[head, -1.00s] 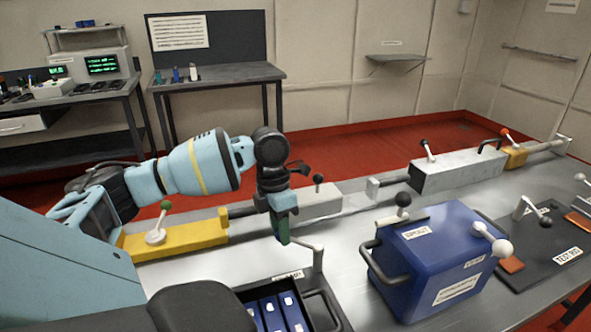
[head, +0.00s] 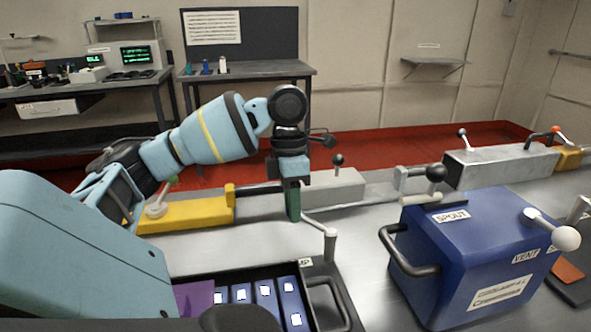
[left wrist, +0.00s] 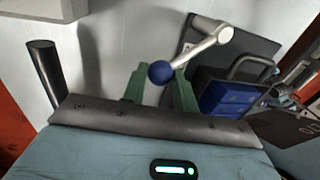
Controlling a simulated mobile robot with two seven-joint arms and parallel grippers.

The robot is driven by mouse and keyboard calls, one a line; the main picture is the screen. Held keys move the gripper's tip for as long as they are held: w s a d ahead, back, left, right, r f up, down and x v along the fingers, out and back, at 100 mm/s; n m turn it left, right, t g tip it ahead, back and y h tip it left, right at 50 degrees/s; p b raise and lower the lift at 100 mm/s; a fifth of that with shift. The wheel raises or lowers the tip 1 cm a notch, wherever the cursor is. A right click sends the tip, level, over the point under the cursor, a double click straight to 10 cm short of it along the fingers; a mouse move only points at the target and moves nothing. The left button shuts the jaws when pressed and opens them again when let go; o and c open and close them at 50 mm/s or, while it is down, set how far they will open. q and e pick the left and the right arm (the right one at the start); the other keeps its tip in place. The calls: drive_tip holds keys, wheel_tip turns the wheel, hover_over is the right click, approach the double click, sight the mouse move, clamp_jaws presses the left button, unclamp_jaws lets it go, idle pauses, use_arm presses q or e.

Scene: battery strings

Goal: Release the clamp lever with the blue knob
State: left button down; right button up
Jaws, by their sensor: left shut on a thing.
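The clamp lever (head: 331,245) is a pale grey crank on the rim of a black tray at the front of the bench. It also shows in the left wrist view (left wrist: 207,45), with its blue knob (left wrist: 160,72) at the end of the arm. My left gripper (head: 293,205) comes down at the knob end of the lever. Its green fingers (left wrist: 158,88) are on either side of the blue knob and shut on it. In the head view the fingers hide the knob. My right gripper is in neither view.
The black tray (head: 345,290) holds several blue cells (head: 265,292). A blue box (head: 475,250) with a black handle and levers stands to the right. Behind are a yellow block (head: 190,215) with a green-knobbed lever and a grey block (head: 335,188) with a dark-knobbed lever.

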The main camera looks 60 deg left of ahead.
use_arm(q)
drive_tip(key=shift+w, duration=0.1)
drive_tip(key=c, duration=1.1)
unclamp_jaws()
drive_tip(key=shift+d, duration=0.1)
wheel_tip(320, 180, up, 4)
drive_tip(key=shift+f+p, duration=0.25)
drive_tip(key=shift+p, duration=0.45)
drive_tip(key=shift+s+d, duration=0.25)
drive_tip(key=s+d, duration=0.3)
drive_tip(key=s+d+r+b, duration=0.1)
drive_tip(key=s+d, duration=0.2)
drive_tip(key=d, duration=0.1)
drive_tip(key=s+d+b, duration=0.1)
drive_tip(key=s+d, duration=0.2)
drive_tip(key=shift+s+d+r, duration=0.15)
drive_tip(key=shift+d+r, duration=0.05)
drive_tip(key=shift+s+d, duration=0.35)
drive_tip(key=shift+d, duration=0.1)
drive_tip(key=shift+s, duration=0.1)
drive_tip(key=shift+c, duration=0.3)
